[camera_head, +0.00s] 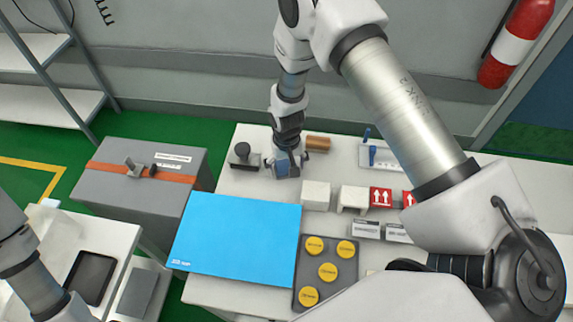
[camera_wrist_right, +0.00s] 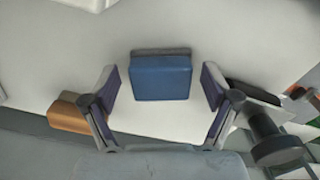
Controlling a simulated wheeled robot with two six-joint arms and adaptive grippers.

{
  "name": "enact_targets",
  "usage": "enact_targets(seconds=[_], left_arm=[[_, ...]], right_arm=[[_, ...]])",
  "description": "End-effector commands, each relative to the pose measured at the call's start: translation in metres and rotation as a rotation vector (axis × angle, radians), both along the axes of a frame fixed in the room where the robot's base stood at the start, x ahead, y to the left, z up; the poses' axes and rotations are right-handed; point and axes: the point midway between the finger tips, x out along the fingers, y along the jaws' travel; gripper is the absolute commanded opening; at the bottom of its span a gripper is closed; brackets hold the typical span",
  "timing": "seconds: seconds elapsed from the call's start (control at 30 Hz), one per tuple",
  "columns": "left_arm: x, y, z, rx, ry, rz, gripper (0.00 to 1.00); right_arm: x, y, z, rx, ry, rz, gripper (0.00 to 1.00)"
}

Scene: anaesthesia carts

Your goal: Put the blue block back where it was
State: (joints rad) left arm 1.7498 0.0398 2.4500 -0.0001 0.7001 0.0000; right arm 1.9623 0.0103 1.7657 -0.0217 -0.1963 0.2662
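The blue block (camera_head: 285,167) is at the back of the white table, just behind the blue mat (camera_head: 240,240). My right gripper (camera_head: 289,160) is over the block, fingers pointing down. In the right wrist view the block (camera_wrist_right: 161,77) lies between the two spread fingers of my right gripper (camera_wrist_right: 160,88), with a gap on each side. A thin grey strip shows along the block's far edge; I cannot tell whether it is a shadow or a base. My left arm enters at the lower left; its gripper is out of view.
A dark knobbed tool (camera_head: 242,155) stands close left of the block; a copper cylinder (camera_head: 318,143) lies close right. White blocks (camera_head: 316,195) and red arrow-marked boxes (camera_head: 380,197) stand further right. A dark tray with yellow discs (camera_head: 325,270) is in front.

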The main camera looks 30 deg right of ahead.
Motion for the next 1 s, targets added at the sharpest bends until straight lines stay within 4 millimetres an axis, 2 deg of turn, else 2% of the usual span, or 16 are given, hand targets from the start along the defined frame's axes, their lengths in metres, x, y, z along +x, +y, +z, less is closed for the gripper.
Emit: enact_targets(seconds=[0.23,0.33,0.47,0.73,0.83,1.0], left_arm=[[0.0,0.0,-0.001,0.0,0.0,0.0,1.0],[0.0,0.0,-0.004,0.0,0.0,0.0,1.0],[0.0,0.0,-0.013,0.0,0.0,0.0,1.0],[0.0,0.0,-0.027,0.0,0.0,0.0,1.0],[0.0,0.0,-0.029,0.0,0.0,0.0,1.0],[0.0,0.0,-0.028,0.0,0.0,0.0,1.0]], right_arm=[[0.0,0.0,0.002,0.0,0.0,0.0,0.87],[0.001,0.0,0.01,0.0,-0.003,0.0,0.87],[0.002,0.0,0.035,-0.001,-0.006,0.0,0.87],[0.001,0.0,0.102,0.0,-0.005,0.0,0.87],[0.0,0.0,0.115,-0.001,-0.002,0.0,0.87],[0.0,0.0,0.121,0.0,0.0,0.0,0.87]])
